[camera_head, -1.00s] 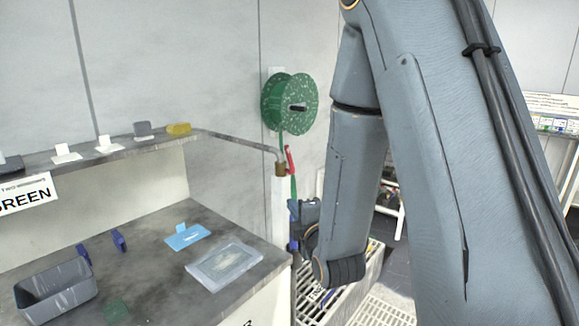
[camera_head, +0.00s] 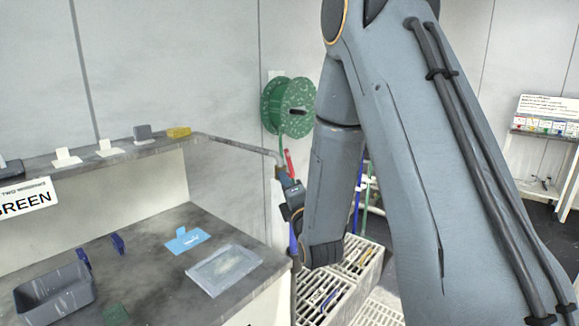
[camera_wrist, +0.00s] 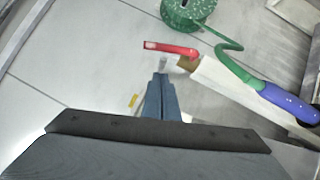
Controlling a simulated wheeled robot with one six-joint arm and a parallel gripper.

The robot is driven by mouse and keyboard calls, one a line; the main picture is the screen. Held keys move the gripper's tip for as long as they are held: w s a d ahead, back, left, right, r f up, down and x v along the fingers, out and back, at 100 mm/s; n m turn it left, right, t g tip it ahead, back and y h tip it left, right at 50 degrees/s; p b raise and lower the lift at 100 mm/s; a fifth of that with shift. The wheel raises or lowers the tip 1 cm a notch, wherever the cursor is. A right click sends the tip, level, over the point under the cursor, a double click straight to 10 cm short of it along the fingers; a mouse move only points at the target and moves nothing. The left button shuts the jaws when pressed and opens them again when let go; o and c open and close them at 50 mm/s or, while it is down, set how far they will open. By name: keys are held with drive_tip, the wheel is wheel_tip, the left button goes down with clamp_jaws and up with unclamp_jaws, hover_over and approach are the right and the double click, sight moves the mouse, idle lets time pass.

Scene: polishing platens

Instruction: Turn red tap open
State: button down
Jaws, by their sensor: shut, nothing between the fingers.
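The red tap handle (camera_head: 288,163) shows in the head view as a short upright red lever beside the brass end of a grey pipe (camera_head: 240,146). In the wrist view the red tap handle (camera_wrist: 171,49) lies across the upper middle, joined to a brass fitting (camera_wrist: 187,65) on a pale post. My gripper (camera_wrist: 161,78) is shut and empty, with its fingertips just below the red handle in the picture. I cannot tell whether they touch it. In the head view my gripper (camera_head: 284,178) is close by the tap, partly hidden by my wrist.
A green hose reel (camera_head: 287,107) hangs on the wall behind the tap, its hose running down past the fitting. A dark bench (camera_head: 150,250) with a grey bin (camera_head: 55,292) and a clear tray (camera_head: 223,268) stands left. Slatted grating (camera_head: 335,290) lies below the tap.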

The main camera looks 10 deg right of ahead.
drive_tip(key=shift+w+d+r+p, duration=0.25)
drive_tip(key=shift+w+d+p, duration=0.15)
drive_tip(key=shift+w, duration=0.35)
drive_tip(key=shift+w+d+r+p, duration=0.35)
drive_tip(key=shift+w+d, duration=0.1)
drive_tip(key=shift+w, duration=0.25)
drive_tip(key=shift+w+d+r+p, duration=0.2)
drive_tip(key=shift+w+d+p, duration=0.2)
drive_tip(key=shift+w, duration=0.35)
drive_tip(key=shift+a+r, duration=0.1)
